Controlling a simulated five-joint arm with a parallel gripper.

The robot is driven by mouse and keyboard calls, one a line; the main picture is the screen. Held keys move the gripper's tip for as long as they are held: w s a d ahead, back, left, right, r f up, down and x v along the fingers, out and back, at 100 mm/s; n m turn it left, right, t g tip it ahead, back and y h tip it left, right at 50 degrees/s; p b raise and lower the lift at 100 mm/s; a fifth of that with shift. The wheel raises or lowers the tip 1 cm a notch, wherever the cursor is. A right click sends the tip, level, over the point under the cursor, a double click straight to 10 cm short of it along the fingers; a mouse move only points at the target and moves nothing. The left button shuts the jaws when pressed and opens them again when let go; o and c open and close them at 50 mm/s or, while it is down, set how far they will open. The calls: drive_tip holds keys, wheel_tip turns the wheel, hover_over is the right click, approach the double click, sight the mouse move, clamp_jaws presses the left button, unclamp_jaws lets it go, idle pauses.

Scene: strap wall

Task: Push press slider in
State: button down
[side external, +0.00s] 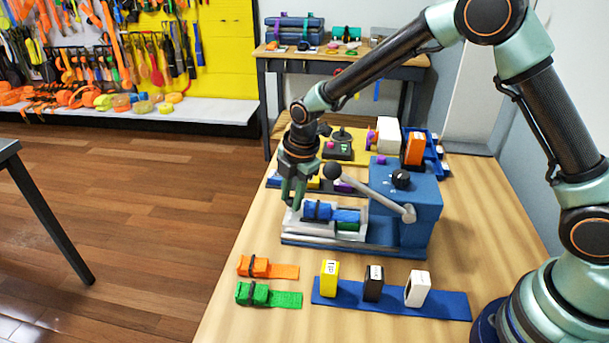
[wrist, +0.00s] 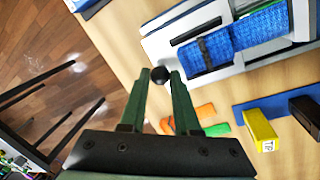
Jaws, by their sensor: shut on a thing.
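The blue press (side external: 405,208) stands on the wooden bench, with a grey lever arm ending in a black ball. Its pale slider tray (side external: 322,229) sticks out to the left on the base. A blue strap roll (side external: 332,212) with a black band lies in the tray. The tray (wrist: 163,46) and blue strap (wrist: 240,38) also show in the wrist view. My gripper (side external: 293,200) points down at the tray's left end. In the wrist view, my gripper (wrist: 164,72) is shut on a small black knob (wrist: 159,75) beside the tray's end. The knob's mounting is hidden.
An orange strap (side external: 270,268) and a green strap (side external: 270,295) lie in front. A blue rack (side external: 395,299) holds yellow, black and white blocks. Behind the press are a yellow mat (side external: 357,135) and an orange block (side external: 415,149). The bench's left edge is close to my gripper.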

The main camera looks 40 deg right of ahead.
sight(324, 206)
drive_tip(key=s+d, duration=0.5)
drive_tip(key=shift+s+d, duration=0.1)
drive_tip(key=c, duration=0.9)
unclamp_jaws()
drive_tip(key=shift+d, duration=0.1)
drive_tip(key=shift+r, duration=0.1)
drive_tip(key=shift+r, duration=0.25)
drive_tip(key=r, duration=0.3)
drive_tip(key=s+r, duration=0.1)
drive_tip(key=r, duration=0.3)
drive_tip(key=s+r, duration=0.1)
drive_tip(key=r, duration=0.3)
drive_tip(key=shift+s+d+r, duration=0.15)
